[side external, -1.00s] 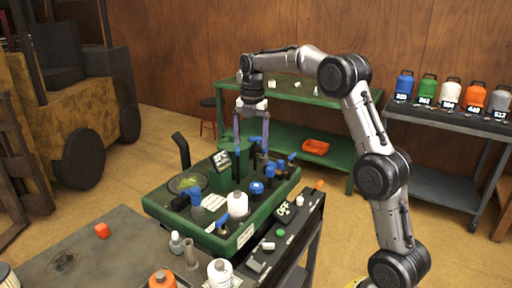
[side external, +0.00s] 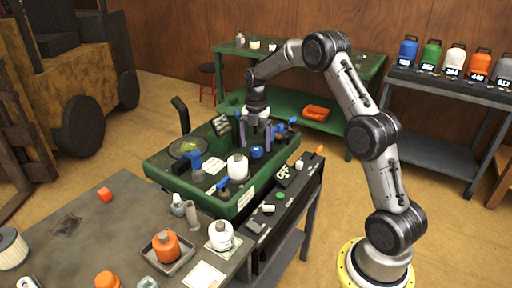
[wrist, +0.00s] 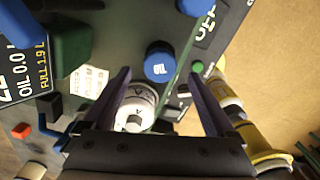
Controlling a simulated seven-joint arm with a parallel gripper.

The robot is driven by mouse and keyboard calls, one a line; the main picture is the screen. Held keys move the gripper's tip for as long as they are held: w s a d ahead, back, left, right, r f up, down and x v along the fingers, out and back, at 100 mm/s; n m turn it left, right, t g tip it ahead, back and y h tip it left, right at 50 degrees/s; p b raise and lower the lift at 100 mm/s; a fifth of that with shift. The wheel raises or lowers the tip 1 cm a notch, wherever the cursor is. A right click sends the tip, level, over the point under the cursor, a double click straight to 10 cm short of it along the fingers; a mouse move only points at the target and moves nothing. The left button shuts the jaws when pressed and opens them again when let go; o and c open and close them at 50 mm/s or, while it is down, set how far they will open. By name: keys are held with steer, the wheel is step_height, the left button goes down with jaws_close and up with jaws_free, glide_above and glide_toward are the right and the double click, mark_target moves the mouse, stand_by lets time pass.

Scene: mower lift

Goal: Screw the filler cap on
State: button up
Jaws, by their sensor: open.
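A round blue cap (side external: 257,152) with a white mark on top sits on the green mower deck (side external: 158,178). I cannot tell whether it is seated on a filler neck. It also shows in the wrist view (wrist: 158,62), between and just beyond my fingertips. My gripper (side external: 256,143) is open above the cap, fingers pointing down, one on each side and holding nothing; it also shows in the wrist view (wrist: 159,74).
Blue-handled fittings (side external: 196,160) and a display (wrist: 20,80) reading oil 0.0 stand on the deck. A dark side shelf (side external: 296,186) holds small parts.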

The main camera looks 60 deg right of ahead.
steer(key=shift+f, duration=1.2)
steer(key=shift+c, duration=0.2)
steer(key=c, duration=1.3)
steer(key=o, duration=1.3)
steer(key=shift+d, duration=0.2)
